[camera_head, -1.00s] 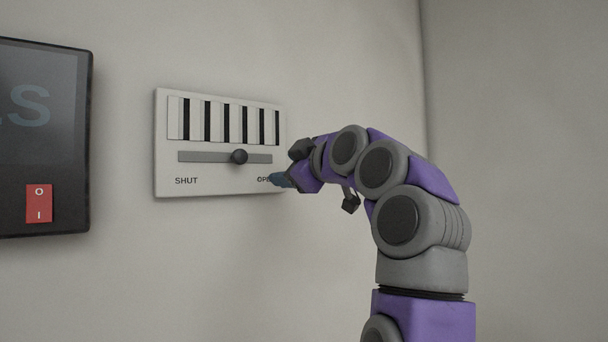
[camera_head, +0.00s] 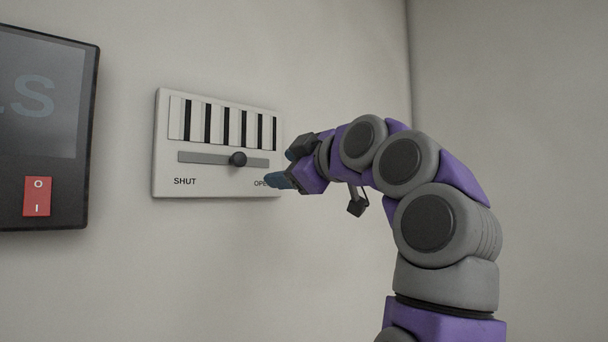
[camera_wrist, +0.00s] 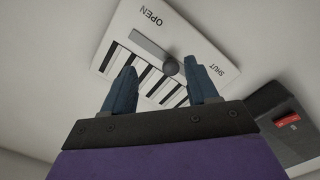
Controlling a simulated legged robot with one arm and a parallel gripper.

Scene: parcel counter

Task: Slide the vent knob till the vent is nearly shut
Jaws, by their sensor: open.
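The white vent panel (camera_head: 215,188) is on the wall, with a row of slats and dark open gaps. Its dark round knob (camera_head: 238,159) sits on a grey horizontal slot, right of the slot's middle, nearer the OPEN label than SHUT. My gripper (camera_head: 283,182) is at the panel's lower right corner, apart from the knob and partly covering the OPEN label. In the wrist view the panel (camera_wrist: 193,42) appears turned over, and the knob (camera_wrist: 170,67) shows beyond and between the two blue fingers of my gripper (camera_wrist: 163,85). The fingers are spread and empty.
A dark screen (camera_head: 60,125) with a red rocker switch (camera_head: 37,196) is on the wall to the left; the switch also shows in the wrist view (camera_wrist: 287,121). A wall corner is to the right. The wall below the panel is bare.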

